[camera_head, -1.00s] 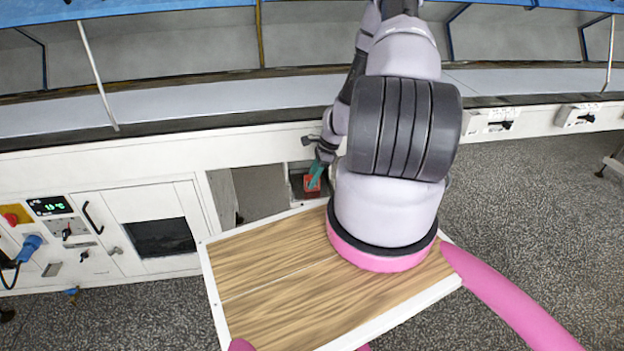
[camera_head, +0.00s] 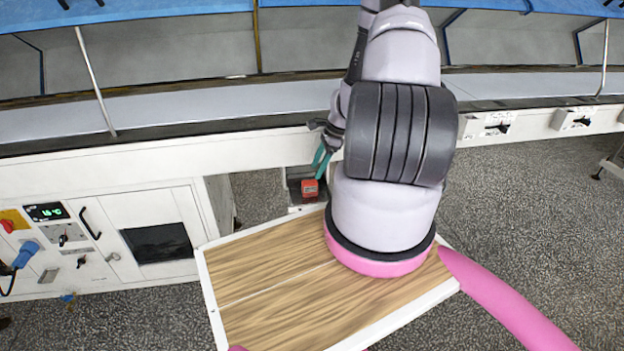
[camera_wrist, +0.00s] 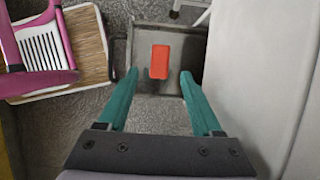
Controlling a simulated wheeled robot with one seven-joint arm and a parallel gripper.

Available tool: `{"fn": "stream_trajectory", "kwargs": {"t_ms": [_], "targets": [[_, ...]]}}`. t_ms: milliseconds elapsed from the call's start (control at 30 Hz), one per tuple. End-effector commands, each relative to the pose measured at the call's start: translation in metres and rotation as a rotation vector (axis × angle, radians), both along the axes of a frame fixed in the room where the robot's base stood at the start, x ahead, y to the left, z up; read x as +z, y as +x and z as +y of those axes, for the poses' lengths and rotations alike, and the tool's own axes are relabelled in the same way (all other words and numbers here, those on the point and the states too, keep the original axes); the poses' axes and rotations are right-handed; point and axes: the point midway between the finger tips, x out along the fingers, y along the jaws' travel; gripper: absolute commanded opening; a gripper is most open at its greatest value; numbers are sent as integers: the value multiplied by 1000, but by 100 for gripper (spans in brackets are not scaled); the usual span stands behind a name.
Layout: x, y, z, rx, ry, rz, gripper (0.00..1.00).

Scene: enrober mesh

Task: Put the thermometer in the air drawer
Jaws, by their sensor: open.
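The thermometer, a small red-orange block (camera_head: 310,187), lies in the open grey air drawer (camera_head: 293,190) below the machine's front. In the wrist view the thermometer (camera_wrist: 159,62) rests on the floor of the drawer (camera_wrist: 187,52), clear of the side walls. My gripper (camera_head: 319,172) has teal fingers and is above the drawer. In the wrist view the fingers of my gripper (camera_wrist: 159,75) are spread apart with nothing between them, and the thermometer shows beyond the tips. My arm hides part of the drawer's right side in the head view.
A wood-topped surface with a white rim (camera_head: 205,280) is in front of the drawer. A white cabinet with a dark window (camera_head: 158,243) and a display panel (camera_head: 47,211) stands at left. A pale wall (camera_wrist: 255,70) runs close along the wrist view's right side. Speckled floor is open at right.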

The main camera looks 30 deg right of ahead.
Motion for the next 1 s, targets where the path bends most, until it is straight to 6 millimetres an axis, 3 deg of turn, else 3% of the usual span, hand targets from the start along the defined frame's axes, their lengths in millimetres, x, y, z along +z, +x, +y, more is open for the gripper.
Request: {"fn": "stream_trajectory", "kwargs": {"t_ms": [200,567,767,867,1000], "targets": [[33,-4,-13,1,-2,-1,67],[52,-2,-16,19,-9,-12,67],[112,11,-5,156,-73,-93,67],[153,15,6,251,-115,-146,67],[222,15,29,412,-191,-239,67]]}}
